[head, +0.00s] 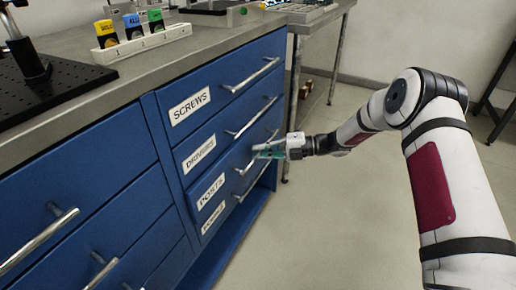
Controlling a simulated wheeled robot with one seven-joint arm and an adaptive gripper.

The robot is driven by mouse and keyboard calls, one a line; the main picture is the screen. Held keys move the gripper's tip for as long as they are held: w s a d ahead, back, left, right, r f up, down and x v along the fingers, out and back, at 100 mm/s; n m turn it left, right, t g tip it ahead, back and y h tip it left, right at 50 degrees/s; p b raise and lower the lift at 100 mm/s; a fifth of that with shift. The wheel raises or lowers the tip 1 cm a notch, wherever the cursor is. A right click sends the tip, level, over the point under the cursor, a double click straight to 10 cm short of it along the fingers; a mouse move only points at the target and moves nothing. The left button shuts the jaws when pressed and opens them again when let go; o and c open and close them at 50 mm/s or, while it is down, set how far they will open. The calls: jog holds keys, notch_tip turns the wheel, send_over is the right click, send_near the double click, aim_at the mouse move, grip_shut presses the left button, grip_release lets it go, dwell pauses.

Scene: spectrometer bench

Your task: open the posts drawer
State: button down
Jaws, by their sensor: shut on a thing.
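The posts drawer (231,178) is the third blue front down in the right-hand stack, with a white POSTS label (210,191). The fingers and the blue front overlap there, so the exact contact is small and partly hidden.
The screws drawer (223,99) and drivers drawer (226,140) lie above, with their own bar handles. Another labelled drawer (226,210) is below. The bench top (150,68) carries a white rack (140,42) of coloured boxes. Open floor (320,230) lies right of the cabinet.

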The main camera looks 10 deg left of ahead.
jog(key=s+d+p, duration=0.2)
jog(key=s+d, duration=0.2)
jog(key=d, duration=0.7)
jog(key=s+d+p, duration=0.2)
jog(key=s+d, duration=0.2)
jog(key=d, duration=0.8)
jog(key=s+d+p, duration=0.2)
jog(key=s+d, duration=0.2)
jog(key=d, duration=0.7)
jog(key=shift+s+d, duration=0.3)
jog(key=shift+d, duration=0.05)
jog(key=c, duration=1.7)
grip_release()
jog(key=d, duration=0.4)
jog(key=d+r, duration=0.1)
jog(key=d, duration=0.3)
jog(key=d+r, duration=0.1)
jog(key=d, duration=0.2)
jog(key=shift+w+d, duration=0.35)
jog(key=shift+d, duration=0.05)
